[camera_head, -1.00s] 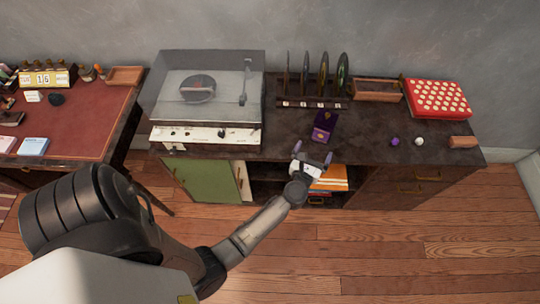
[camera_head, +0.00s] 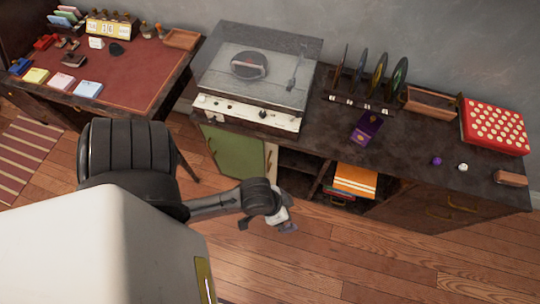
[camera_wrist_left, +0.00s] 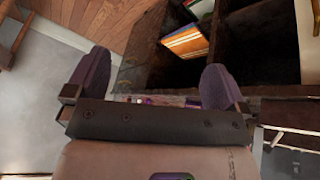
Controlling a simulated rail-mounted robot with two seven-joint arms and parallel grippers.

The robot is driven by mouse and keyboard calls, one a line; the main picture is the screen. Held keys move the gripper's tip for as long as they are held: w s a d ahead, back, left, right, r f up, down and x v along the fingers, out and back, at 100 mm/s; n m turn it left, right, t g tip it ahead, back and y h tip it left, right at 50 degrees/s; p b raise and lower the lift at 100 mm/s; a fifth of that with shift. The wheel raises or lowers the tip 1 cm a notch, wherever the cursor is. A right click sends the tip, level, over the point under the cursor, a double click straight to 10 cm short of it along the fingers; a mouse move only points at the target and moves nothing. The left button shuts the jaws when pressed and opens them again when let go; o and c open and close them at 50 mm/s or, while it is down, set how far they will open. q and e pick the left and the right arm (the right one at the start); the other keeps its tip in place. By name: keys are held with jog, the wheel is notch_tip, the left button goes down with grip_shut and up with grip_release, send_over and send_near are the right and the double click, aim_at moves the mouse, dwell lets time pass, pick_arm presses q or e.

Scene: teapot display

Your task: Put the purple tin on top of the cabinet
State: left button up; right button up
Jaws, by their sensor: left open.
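The purple tin (camera_head: 367,128), a small box with a gold detail, stands on the dark top of the cabinet (camera_head: 330,137), in front of the row of upright discs. My left gripper (camera_head: 285,224) is in front of the cabinet, lower than its top and apart from the tin. In the left wrist view its two purple-grey fingers (camera_wrist_left: 155,80) are spread wide with nothing held between them. A bit of purple (camera_wrist_left: 150,100) shows just above the gripper body there; I cannot tell if it is the tin. My right gripper is not in view.
A turntable (camera_head: 257,75) fills the cabinet's left end. A disc rack (camera_head: 360,98), wooden tray (camera_head: 430,102), red dotted box (camera_head: 494,125), small purple object (camera_head: 437,160) and white ball (camera_head: 462,167) share the top. Orange books (camera_head: 355,181) sit in the open shelf below.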

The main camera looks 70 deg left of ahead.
pick_arm(q)
jog(key=s, duration=0.1)
jog(key=s+a+m+g+y, duration=0.1)
jog(key=s+m, duration=0.1)
jog(key=s, duration=0.1)
jog(key=shift+a+r+g, duration=0.3)
jog(key=shift+a+r, duration=0.05)
jog(key=shift+f, duration=0.1)
